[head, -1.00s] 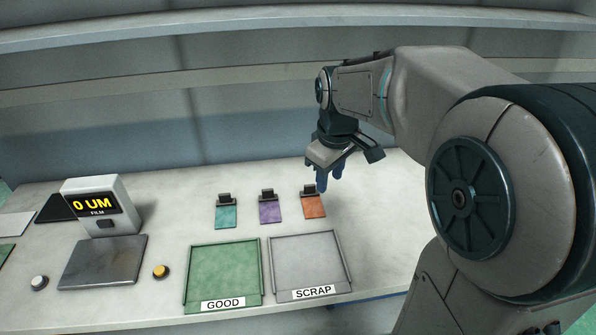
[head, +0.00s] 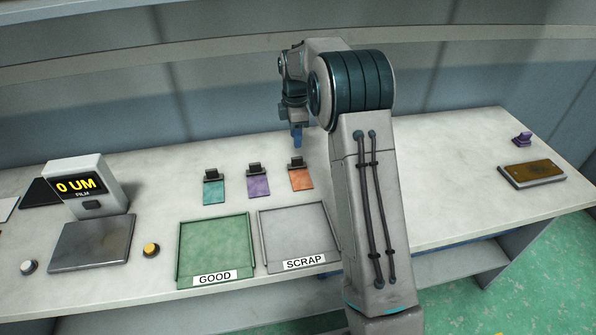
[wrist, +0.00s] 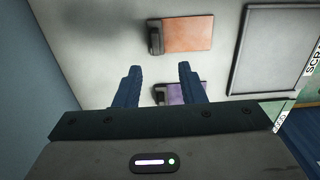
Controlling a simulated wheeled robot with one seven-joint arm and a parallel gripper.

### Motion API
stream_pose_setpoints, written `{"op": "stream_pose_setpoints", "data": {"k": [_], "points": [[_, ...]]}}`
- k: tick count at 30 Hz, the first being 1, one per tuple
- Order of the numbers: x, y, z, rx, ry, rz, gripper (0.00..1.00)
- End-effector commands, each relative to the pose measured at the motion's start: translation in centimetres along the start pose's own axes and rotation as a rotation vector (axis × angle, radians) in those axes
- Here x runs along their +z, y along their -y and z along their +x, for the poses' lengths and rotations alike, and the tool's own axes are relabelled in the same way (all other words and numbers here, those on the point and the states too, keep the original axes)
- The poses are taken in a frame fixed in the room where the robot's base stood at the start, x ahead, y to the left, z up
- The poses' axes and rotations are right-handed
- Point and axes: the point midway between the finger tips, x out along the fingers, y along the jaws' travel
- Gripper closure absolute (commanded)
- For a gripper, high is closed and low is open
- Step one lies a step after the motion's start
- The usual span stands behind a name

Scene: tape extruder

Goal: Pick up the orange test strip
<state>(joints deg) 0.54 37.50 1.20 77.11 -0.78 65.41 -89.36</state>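The orange test strip (head: 301,181) lies flat on the white bench with a black clip at its far end, rightmost of three strips. It also shows in the wrist view (wrist: 188,34), ahead of the fingertips, with its black clip at its left end. My gripper (head: 297,135) is above the bench just behind the orange strip. In the wrist view the two blue fingers (wrist: 159,68) are apart with nothing between them. The purple strip (head: 258,186) lies left of the orange one and is partly hidden by a finger in the wrist view.
A teal strip (head: 213,189) lies farther left. The green GOOD tray (head: 214,222) and grey SCRAP tray (head: 262,238) sit in front of the strips. A film gauge (head: 90,186) stands at left. Bench space right of my arm is mostly clear.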

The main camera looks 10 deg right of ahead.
Motion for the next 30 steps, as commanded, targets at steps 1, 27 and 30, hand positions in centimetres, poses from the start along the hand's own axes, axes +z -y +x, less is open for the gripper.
{"op": "stream_pose_setpoints", "data": {"k": [1, 27, 30], "points": [[0.0, 0.1, 1.2, -0.004, 0.001, 0.0, 0.64], [0.4, -0.7, 10.2, 0.002, 0.0, 0.002, 0.64], [0.4, -0.6, 10.2, 0.002, 0.0, 0.002, 0.64]]}}
